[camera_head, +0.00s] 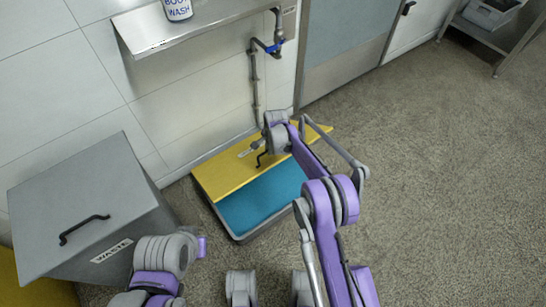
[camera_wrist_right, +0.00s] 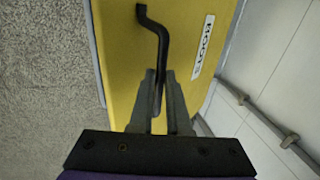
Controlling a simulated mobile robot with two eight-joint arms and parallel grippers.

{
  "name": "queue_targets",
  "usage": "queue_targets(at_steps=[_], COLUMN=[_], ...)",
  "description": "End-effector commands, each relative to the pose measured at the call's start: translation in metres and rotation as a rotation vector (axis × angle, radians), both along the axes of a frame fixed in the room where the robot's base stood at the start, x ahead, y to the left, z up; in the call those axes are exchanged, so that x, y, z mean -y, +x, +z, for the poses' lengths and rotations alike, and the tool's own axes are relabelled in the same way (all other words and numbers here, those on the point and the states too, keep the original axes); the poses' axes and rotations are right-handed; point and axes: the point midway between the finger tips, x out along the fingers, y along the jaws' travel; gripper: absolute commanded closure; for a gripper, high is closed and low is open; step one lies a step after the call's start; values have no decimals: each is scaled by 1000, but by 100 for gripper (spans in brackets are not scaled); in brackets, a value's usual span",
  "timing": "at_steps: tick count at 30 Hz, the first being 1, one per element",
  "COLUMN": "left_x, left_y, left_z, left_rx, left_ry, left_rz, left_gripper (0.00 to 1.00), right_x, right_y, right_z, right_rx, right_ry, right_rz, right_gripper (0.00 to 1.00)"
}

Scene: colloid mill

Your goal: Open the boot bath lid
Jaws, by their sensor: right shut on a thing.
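The boot bath (camera_head: 238,238) is a low grey tray on the floor against the tiled wall, with a blue inside (camera_head: 262,197). Its yellow lid (camera_head: 225,172) is on the wall side and looks raised, leaving the blue front part uncovered. The lid has a black bar handle (camera_head: 260,162) and a white label reading "BOOTS" (camera_wrist_right: 203,46). In the right wrist view, my right gripper (camera_wrist_right: 160,82) is shut on the black handle (camera_wrist_right: 157,30). My right arm hides the lid's right part in the head view. My left arm shows at the bottom left, without its gripper.
A grey waste bin (camera_head: 90,205) with a black lid handle stands left of the bath. A steel shelf (camera_head: 190,25) with a boot wash container (camera_head: 178,9) and a pipe with a blue valve (camera_head: 274,47) are on the wall. The floor to the right (camera_head: 450,190) is clear.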

Motion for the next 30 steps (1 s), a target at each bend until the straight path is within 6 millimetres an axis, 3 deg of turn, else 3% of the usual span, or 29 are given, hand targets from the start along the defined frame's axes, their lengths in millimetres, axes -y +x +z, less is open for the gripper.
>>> queue_targets(at_steps=[1, 13, 14, 18, 30], left_x=[0, 0, 0, 0, 0], left_y=[0, 0, 0, 0, 0], left_z=[-1, -1, -1, 0, 0], left_rx=[0, 0, 0, 0, 0], left_ry=[0, 0, 0, 0, 0], left_rz=[0, 0, 0, 0, 0], left_gripper=[100, 100, 100, 100, 100], right_x=[-8, -9, -9, -7, -4], right_y=[2, 3, 2, 2, 2], right_z=[0, 1, 1, 1, 4], right_rx=[8, 7, 6, 5, 4], right_ry=[10, 11, 10, 8, 3], right_rz=[4, 4, 4, 4, 1], right_gripper=[100, 100, 80, 55, 55])
